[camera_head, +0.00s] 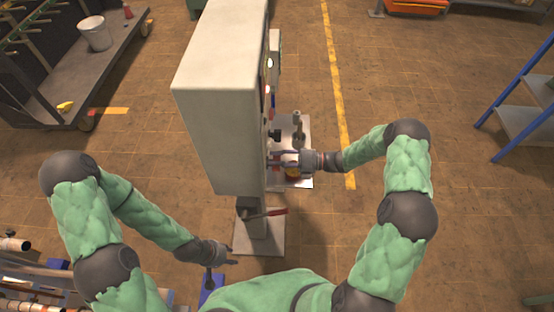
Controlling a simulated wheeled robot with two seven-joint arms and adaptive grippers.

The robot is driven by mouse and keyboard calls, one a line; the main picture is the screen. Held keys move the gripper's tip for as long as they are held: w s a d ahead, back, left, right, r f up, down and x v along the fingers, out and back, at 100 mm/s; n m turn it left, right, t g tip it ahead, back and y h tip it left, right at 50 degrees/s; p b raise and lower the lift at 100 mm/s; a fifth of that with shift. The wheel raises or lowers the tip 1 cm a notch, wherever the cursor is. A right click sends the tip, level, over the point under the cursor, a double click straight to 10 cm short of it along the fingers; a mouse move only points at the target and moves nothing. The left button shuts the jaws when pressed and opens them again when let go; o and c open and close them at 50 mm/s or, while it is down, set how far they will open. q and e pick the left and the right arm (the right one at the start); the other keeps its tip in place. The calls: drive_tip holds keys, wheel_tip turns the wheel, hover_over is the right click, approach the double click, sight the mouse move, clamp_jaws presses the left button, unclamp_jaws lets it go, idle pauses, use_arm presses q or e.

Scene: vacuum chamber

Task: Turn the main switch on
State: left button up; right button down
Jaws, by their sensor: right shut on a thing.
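A tall pale grey cabinet (215,95) stands on a post in the middle, its control face turned to the right and seen nearly edge-on. My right gripper (280,160) is at the lower part of that face, shut on a small part there, which seems to be the main switch. The gripper and the steep angle hide most of the switch, so its position cannot be read. My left gripper (222,272) is low, left of the cabinet's foot, with its fingers spread and empty.
A grey cart (105,70) with a white bucket (95,33) is at upper left. A blue-framed shelf (522,120) stands at right.

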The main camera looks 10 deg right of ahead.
drive_tip(key=shift+w, duration=0.1)
drive_tip(key=c, duration=1)
unclamp_jaws()
drive_tip(key=shift+c, duration=0.2)
drive_tip(key=shift+d, duration=0.1)
drive_tip(key=v, duration=1.2)
